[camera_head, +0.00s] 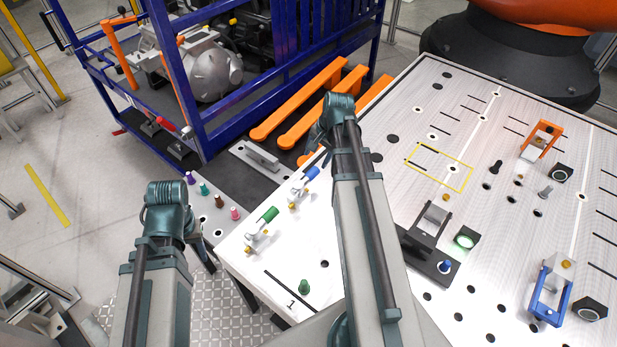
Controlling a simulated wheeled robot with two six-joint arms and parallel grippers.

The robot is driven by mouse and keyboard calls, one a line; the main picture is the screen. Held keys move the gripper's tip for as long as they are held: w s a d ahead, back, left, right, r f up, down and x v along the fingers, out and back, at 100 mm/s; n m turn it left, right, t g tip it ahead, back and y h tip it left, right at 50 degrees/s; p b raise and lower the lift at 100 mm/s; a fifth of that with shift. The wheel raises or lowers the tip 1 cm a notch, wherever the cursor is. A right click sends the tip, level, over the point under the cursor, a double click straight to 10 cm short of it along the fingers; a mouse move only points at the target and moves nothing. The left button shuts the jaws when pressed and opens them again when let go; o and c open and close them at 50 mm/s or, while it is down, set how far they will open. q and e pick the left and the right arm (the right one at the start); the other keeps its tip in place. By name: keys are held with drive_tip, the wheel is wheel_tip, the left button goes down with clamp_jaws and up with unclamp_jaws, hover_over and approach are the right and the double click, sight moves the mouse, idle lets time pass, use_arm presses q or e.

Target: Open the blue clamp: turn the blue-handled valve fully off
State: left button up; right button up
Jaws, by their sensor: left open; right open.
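The blue-handled clamp or valve (299,188) stands on the white left part of the worktable. Its blue handle (312,173) slants up to the right, just left of my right arm. A similar green-handled one (257,232) stands nearer and to the left. My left arm rises from the bottom left and bends at a teal joint, left of the table. My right arm reaches across the table and bends at a teal joint beyond the blue handle. Both grippers are hidden behind my arm links, so I see no fingertips or contact.
A blue bracket (550,290) and an orange bracket (541,139) stand on the perforated table to the right. A green peg (304,287) stands near the front. A blue frame (201,131) with machinery stands behind.

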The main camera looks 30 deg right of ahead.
sight(308, 177)
drive_tip(key=b+x, duration=1.1)
drive_tip(key=x, duration=0.1)
drive_tip(key=shift+a+f, duration=0.1)
drive_tip(key=shift+f, duration=0.2)
drive_tip(key=shift+r, duration=0.1)
clamp_jaws()
idle(0.9)
